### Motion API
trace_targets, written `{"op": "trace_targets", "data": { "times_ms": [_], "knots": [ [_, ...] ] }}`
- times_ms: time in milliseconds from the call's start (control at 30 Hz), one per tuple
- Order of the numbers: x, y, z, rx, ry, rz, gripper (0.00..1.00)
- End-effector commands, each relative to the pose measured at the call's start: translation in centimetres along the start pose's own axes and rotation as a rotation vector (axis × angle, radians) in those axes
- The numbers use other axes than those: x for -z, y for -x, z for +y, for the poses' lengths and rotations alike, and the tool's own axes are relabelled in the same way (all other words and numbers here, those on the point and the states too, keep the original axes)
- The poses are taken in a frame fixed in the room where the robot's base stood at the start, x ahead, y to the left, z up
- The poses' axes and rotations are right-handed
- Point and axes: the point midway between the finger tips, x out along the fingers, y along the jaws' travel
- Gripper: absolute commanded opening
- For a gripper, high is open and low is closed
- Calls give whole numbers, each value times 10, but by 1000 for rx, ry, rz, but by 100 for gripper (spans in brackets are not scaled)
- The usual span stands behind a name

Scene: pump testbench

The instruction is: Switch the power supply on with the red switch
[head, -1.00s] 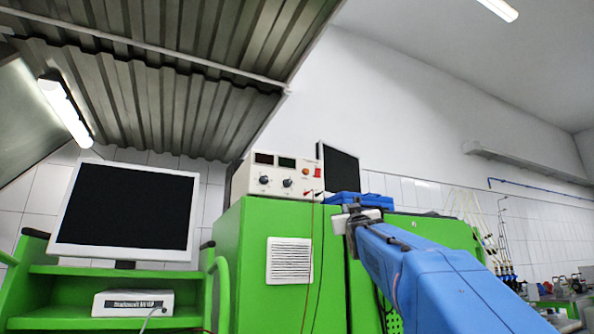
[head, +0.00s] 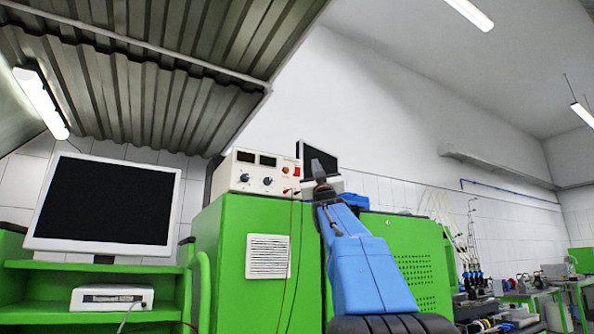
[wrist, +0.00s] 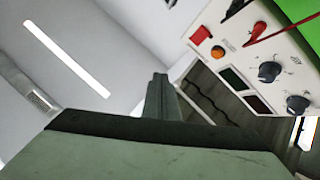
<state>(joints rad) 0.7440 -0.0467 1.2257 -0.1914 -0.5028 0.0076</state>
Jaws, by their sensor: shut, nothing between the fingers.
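The power supply (head: 243,174) is a cream box with two dark displays and two dark knobs on top of the green cabinet. Its red switch (head: 298,176) is at the right end of the front panel, beside an orange lamp (head: 285,170). The red switch also shows in the wrist view (wrist: 201,35), on the power supply panel (wrist: 284,52), which appears turned over there. My gripper (head: 315,160) is shut and empty, just right of the switch in the head view. In the wrist view its fingers (wrist: 160,82) are left of and below the switch, apart from it.
Red and black leads hang down the green cabinet (head: 222,235) from the supply. A dark monitor (head: 322,153) stands behind my gripper. A white-framed monitor (head: 105,205) stands on the green cart at left, with a white box (head: 112,297) below.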

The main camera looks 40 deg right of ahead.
Motion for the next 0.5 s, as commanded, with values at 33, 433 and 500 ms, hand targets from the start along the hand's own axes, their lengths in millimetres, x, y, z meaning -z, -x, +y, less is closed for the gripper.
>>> {"op": "trace_targets", "data": {
  "times_ms": [33,433,500],
  "knots": [
    [-2,-2,-1,0,-1,-1,0],
    [-24,-31,-23,1,-2,-1,0],
    [-28,-36,-27,1,-1,-2,0]
  ]
}}
